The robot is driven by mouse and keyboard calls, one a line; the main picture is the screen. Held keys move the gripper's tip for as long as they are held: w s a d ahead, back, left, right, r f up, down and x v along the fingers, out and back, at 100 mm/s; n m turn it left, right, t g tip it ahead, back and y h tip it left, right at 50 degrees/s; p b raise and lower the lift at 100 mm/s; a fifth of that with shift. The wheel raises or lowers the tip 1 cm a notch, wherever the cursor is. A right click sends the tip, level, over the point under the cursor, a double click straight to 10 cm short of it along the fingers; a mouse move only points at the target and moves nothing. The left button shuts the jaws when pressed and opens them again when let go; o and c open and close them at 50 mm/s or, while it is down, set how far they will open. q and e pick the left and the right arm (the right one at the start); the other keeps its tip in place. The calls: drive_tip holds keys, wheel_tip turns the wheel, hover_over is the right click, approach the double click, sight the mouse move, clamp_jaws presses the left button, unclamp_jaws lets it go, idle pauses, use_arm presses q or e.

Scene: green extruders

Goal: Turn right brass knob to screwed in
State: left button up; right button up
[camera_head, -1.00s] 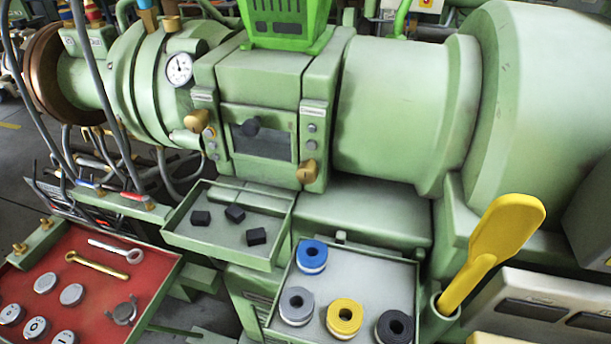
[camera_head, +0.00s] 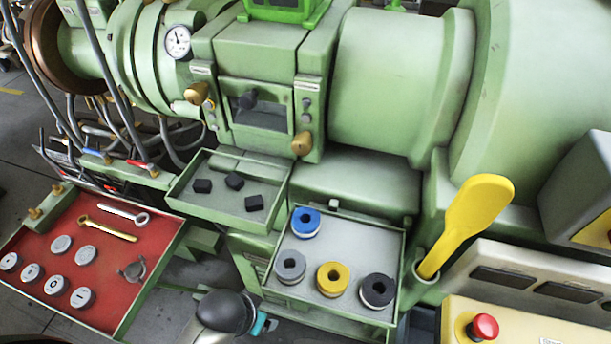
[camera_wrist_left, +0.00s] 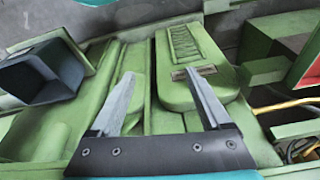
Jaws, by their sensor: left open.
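The right brass knob (camera_head: 302,143) sits at the lower right of the green machine's front panel, in the head view. A second brass knob (camera_head: 197,93) is at the panel's left side. My left gripper (camera_wrist_left: 160,74) shows in the left wrist view, with its two grey fingers apart and nothing between them. Beyond the fingers are green machine surfaces; I cannot make out a brass knob there. A dark rounded part of my arm shows at the bottom of the head view, well below the knobs. My right gripper is not in view.
Below the panel are a green tray (camera_head: 173,203) with black blocks and another tray (camera_head: 399,240) with coloured rolls. A red board (camera_head: 105,262) with tools lies left. A yellow scoop (camera_head: 465,220) stands right, above a red button (camera_head: 484,327).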

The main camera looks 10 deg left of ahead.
use_arm(q)
drive_tip(key=w+r+p+v, duration=0.1)
drive_tip(key=w+v, duration=0.2)
drive_tip(key=v, duration=1)
drive_tip(key=w+d+r+t+h, duration=0.1)
drive_tip(key=w+d+r+h, duration=0.1)
drive_tip(key=d, duration=0.2)
drive_tip(key=w+d+r+n+t+h, duration=0.1)
drive_tip(key=w+d+t+h, duration=0.1)
drive_tip(key=d, duration=0.3)
drive_tip(key=w+d+r+n+t+h, duration=0.1)
drive_tip(key=w+d+r+h, duration=0.1)
drive_tip(key=d, duration=0.3)
drive_tip(key=shift+w+r+t+h, duration=0.15)
drive_tip(key=shift+r+t+h, duration=0.2)
drive_tip(key=shift+h, duration=0.15)
drive_tip(key=w+d+r+n+t+h, duration=0.2)
drive_tip(key=d+r+n+t+h, duration=0.35)
drive_tip(key=r+n, duration=0.45)
drive_tip(key=n+t+y, duration=0.5)
drive_tip(key=n+y, duration=0.7)
drive_tip(key=n, duration=1.1)
approach(299, 151)
drive_tip(key=shift+m, duration=0.3)
drive_tip(key=w, duration=1.1)
drive_tip(key=shift+d+r, duration=0.1)
drive_tip(key=shift+d, duration=0.15)
clamp_jaws()
